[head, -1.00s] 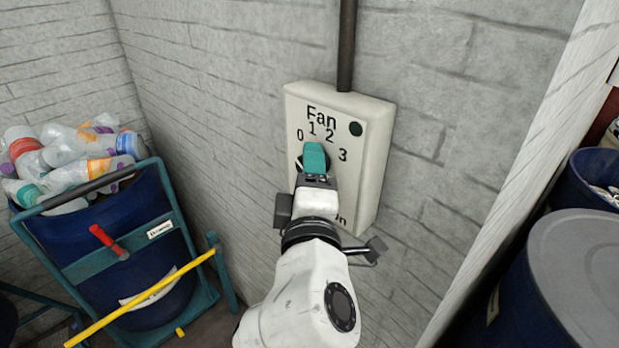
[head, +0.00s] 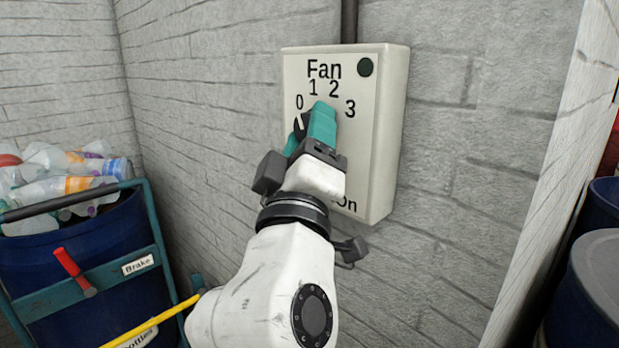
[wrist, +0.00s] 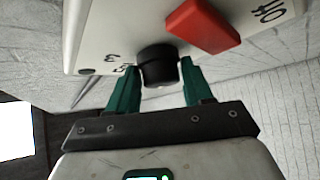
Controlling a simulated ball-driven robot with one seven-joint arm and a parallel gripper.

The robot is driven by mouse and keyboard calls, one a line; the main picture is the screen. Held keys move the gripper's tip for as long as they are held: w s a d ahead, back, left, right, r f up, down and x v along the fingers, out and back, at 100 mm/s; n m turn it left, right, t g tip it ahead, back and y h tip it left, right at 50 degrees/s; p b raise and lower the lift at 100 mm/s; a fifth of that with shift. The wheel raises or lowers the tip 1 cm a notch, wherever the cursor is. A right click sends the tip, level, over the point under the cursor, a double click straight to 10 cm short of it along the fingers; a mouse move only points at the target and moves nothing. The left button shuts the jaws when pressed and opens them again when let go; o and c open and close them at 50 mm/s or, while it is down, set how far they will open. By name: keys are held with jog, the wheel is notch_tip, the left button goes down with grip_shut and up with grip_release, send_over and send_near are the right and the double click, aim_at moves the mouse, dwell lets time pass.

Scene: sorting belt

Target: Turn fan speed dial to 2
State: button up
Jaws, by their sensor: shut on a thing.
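The fan box (head: 384,130) is a pale panel on the brick wall, marked "Fan" with 0, 1, 2 and 3 in an arc. The black fan speed dial (head: 297,131) shows only in part behind my gripper (head: 318,112). A short white mark shows on its visible side, below the 0; its exact setting is unclear. In the wrist view the dial (wrist: 158,64) sits between the two teal fingers of my gripper (wrist: 160,75), which is shut on it. The 2 and 3 are readable in the head view.
A red switch (wrist: 203,25) beside "Off" is on the same panel, close to the dial. A dark round spot (head: 365,67) is at the panel's top right. A blue bin (head: 90,255) of bottles stands left; dark blue barrels (head: 585,300) stand right.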

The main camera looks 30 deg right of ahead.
jog(key=shift+w+a+f+m+g+h+b, duration=0.15)
jog(key=shift+m+g+h+b, duration=0.3)
jog(key=shift+m+h+b, duration=1.4)
jog(key=shift+d+f+m+g+h+b, duration=0.1)
jog(key=shift+f+m+g+h+b, duration=0.6)
jog(key=shift+b, duration=2.4)
jog(key=shift+w+a+r+m+g+h+b, duration=0.2)
jog(key=shift+m+h+b, duration=0.45)
jog(key=shift+m+b, duration=1.4)
jog(key=m+g+h+b, duration=0.1)
jog(key=m+g+b, duration=0.1)
jog(key=m+g+h+b, duration=0.2)
jog(key=b, duration=0.1)
jog(key=m+g+h+b, duration=0.1)
jog(key=m+g+b, duration=0.1)
jog(key=m+b, duration=0.1)
jog(key=shift+d+r, duration=0.1)
jog(key=shift+r, duration=0.15)
jog(key=shift+w+r+m+g+h, duration=0.1)
jog(key=shift+r+m+g+h, duration=0.05)
jog(key=shift+m+g+h, duration=0.3)
jog(key=o, duration=0.9)
jog(key=p+v, duration=0.1)
jog(key=v, duration=0.9)
jog(key=shift+a+f, duration=0.25)
jog(key=shift+a, duration=0.05)
